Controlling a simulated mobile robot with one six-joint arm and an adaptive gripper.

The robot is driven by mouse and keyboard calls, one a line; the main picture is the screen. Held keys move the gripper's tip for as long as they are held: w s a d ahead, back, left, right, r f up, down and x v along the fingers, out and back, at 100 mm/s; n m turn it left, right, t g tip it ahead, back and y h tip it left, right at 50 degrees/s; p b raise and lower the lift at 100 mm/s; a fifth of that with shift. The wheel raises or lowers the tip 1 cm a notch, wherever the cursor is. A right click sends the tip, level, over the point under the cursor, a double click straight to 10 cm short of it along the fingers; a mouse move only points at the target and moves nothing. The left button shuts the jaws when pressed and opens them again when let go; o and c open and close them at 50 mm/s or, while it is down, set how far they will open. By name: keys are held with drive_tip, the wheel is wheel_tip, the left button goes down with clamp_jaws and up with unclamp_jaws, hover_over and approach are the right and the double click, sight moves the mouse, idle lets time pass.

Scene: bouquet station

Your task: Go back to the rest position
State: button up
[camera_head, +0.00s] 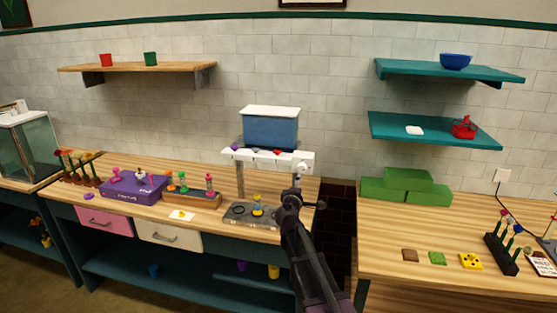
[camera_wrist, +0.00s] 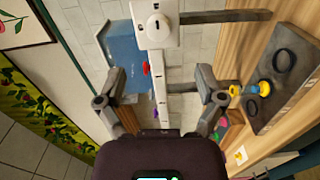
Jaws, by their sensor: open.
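My gripper (camera_head: 297,196) is raised in front of the white stand at the middle of the head view. In the wrist view my gripper (camera_wrist: 160,88) has its two fingers spread wide apart, with nothing held between them. The white stand's crossbar (camera_head: 262,160) is behind it, and the bar also shows beyond the fingers in the wrist view (camera_wrist: 160,62). A yellow and blue piece (camera_head: 257,205) stands on the dark grey base plate (camera_head: 240,217), left of my gripper. The arm hides part of the counter's right end.
A blue box with a white lid (camera_head: 270,127) stands behind the crossbar. A purple tray (camera_head: 130,190) and a wooden rack (camera_head: 192,200) sit on the left counter. Green blocks (camera_head: 405,187) rest on the right counter. A dark gap (camera_head: 338,225) separates the counters.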

drive_tip(key=s+d+f+m+g+h, duration=0.1)
drive_tip(key=s+d+f+m+g, duration=0.45)
drive_tip(key=s, duration=0.25)
drive_tip(key=s+d+f+m+g, duration=0.4)
drive_tip(key=s+f+m, duration=0.15)
drive_tip(key=s, duration=0.25)
drive_tip(key=s+a+f+m+g+y, duration=0.1)
drive_tip(key=s+a+f+g+y, duration=0.2)
drive_tip(key=s, duration=0.6)
drive_tip(key=s+a+f+m+g+y, duration=0.1)
drive_tip(key=s+a+f+g+y, duration=0.2)
drive_tip(key=s, duration=0.6)
drive_tip(key=shift+a+f+m+g+y, duration=0.4)
drive_tip(key=shift+a+f+g, duration=0.1)
drive_tip(key=shift+f+g, duration=0.2)
